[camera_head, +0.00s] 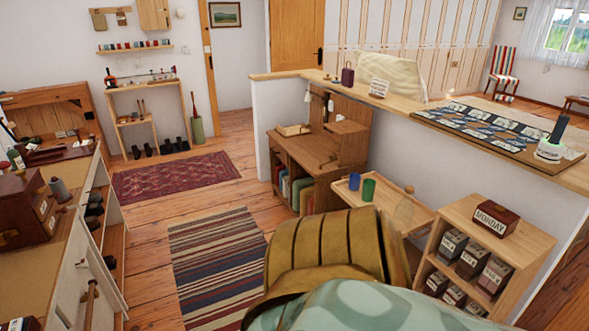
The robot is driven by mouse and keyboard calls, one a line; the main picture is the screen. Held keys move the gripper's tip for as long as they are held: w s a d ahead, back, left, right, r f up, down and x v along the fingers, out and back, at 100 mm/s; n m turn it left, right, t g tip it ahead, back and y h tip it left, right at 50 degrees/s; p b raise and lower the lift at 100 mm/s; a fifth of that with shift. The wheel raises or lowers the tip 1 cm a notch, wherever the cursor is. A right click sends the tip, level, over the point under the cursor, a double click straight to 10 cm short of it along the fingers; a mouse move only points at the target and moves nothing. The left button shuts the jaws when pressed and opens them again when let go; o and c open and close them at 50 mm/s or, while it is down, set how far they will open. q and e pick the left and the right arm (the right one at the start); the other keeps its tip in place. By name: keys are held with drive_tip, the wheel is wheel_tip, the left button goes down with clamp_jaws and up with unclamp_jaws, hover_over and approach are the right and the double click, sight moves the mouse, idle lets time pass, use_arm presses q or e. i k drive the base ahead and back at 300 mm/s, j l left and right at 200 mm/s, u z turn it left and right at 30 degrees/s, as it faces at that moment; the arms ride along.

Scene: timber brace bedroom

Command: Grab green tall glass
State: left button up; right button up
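A green glass (369,189) stands upright on a small light wooden tray table (413,215), right of the picture's middle. A blue glass (354,181) stands close to its left on the same top. The green glass looks only slightly taller than wide, and nothing hides it. Neither of my grippers is in view.
A yellow-brown striped armchair (325,243) with a pale green cover (375,308) fills the near middle. A shelf with labelled boxes (487,245) stands right of the tray table. A wooden desk (320,153) is behind it. Open floor with a striped rug (218,262) lies left.

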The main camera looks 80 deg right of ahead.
sight(369, 186)
drive_tip(key=i+z, duration=0.1)
drive_tip(key=z, duration=2.8)
